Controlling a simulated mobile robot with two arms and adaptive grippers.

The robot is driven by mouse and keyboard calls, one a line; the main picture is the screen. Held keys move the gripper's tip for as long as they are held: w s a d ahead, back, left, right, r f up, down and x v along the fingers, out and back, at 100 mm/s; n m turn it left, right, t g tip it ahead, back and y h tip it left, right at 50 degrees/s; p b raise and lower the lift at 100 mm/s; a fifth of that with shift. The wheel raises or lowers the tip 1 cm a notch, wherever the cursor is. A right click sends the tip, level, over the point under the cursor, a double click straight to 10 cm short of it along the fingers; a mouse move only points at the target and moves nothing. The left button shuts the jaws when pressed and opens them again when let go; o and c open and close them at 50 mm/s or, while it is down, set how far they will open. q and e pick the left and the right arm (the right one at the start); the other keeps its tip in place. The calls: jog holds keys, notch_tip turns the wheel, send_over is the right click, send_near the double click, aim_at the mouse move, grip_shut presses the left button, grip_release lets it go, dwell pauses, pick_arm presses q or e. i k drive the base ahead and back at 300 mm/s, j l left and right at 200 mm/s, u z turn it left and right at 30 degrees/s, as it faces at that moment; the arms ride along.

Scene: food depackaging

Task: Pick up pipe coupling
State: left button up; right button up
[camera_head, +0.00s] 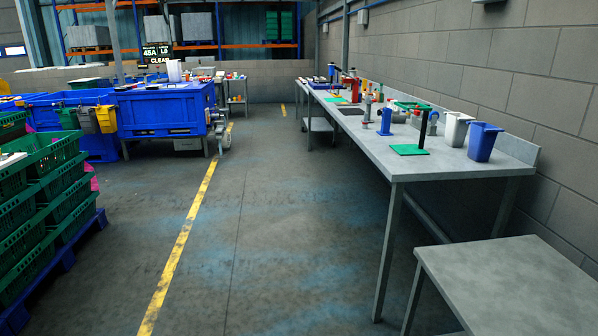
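A long grey worktable (450,172) stands along the right wall, with many small objects on it. A grey, rounded piece (416,119) on it, behind a black post, may be a pipe coupling, but it is too small to be sure. Another small greyish piece (367,109) stands left of a blue upright part (385,121). Neither of my grippers shows in the head view, and nothing is seen being held.
A green plate (409,150), a white bin (456,128) and a blue bin (482,142) stand on the worktable. A lower grey table (520,285) is at the front right. Green crates (50,160) and a blue container (165,108) are left. The middle floor is clear.

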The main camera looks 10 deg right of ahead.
aim_at(368, 100)
jog(key=i, duration=3.7)
jog(key=l+z, duration=0.05)
jog(key=l, duration=0.05)
